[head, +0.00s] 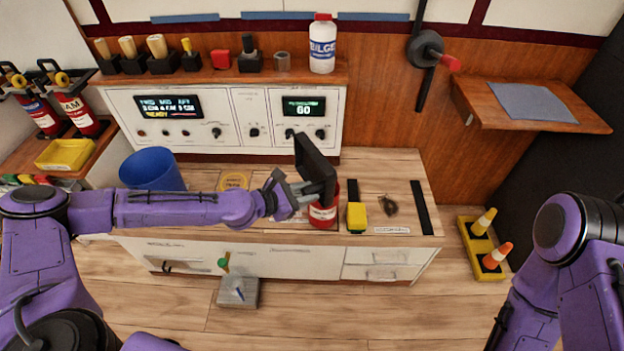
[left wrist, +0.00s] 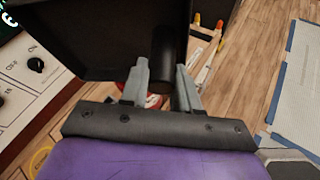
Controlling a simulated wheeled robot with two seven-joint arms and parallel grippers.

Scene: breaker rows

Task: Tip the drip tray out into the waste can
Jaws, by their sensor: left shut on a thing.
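My left gripper (head: 296,193) is shut on the black drip tray (head: 315,165), gripping its dark round handle (left wrist: 163,62) between the fingers (left wrist: 160,80). The tray is steeply tilted in the head view, above a red can with a white label (head: 323,213) on the counter. The label is too small to read. Part of the red can shows behind the fingers in the left wrist view (left wrist: 150,99). Whether anything is in the tray or the can, I cannot tell. My right gripper is out of view.
A blue bucket (head: 152,170) stands at the counter's left end. A yellow block (head: 356,217) and a small dark object (head: 389,205) lie right of the red can. The control panel (head: 230,118) rises behind. A white bottle (head: 322,43) stands on the shelf.

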